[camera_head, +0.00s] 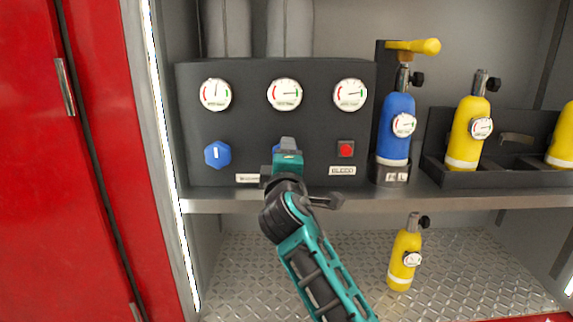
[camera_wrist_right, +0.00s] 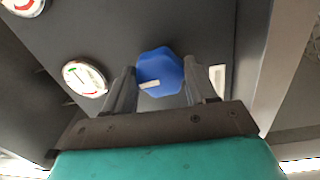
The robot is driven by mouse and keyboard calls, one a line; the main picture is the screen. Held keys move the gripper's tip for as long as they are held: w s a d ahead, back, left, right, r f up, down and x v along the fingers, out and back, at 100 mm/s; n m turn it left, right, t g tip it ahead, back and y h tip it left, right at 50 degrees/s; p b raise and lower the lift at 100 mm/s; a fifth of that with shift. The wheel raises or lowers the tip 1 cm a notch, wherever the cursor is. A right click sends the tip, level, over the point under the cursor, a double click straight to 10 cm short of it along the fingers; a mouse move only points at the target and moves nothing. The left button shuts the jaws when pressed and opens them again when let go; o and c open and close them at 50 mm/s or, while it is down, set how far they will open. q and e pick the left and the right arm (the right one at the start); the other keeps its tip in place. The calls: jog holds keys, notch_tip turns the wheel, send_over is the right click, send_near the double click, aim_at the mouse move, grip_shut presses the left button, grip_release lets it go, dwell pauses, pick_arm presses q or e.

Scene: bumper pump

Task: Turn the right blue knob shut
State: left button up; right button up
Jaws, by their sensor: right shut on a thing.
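The right blue knob (camera_wrist_right: 160,72) sits on the dark panel between the two fingers of my right gripper (camera_wrist_right: 160,88), which is shut on it. The knob's white mark shows at its lower left in the wrist view. In the head view my right gripper (camera_head: 287,148) covers most of this knob, and only a small blue edge shows. The left blue knob (camera_head: 217,154) is on the same panel, with its white mark upright. My left gripper is not in view.
The dark panel (camera_head: 325,130) carries three gauges and a red button (camera_head: 346,149). A blue cylinder (camera_head: 396,130) with a yellow-handled valve stands right of it. Yellow cylinders stand further right, and one yellow cylinder (camera_head: 405,258) is on the lower shelf. A red door (camera_head: 50,160) is at the left.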

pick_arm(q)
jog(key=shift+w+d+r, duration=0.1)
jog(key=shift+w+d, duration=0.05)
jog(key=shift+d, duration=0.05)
pick_arm(e)
jog(key=shift+m, duration=0.5)
jog(key=o, duration=1.1)
jog(key=shift+c, duration=0.2)
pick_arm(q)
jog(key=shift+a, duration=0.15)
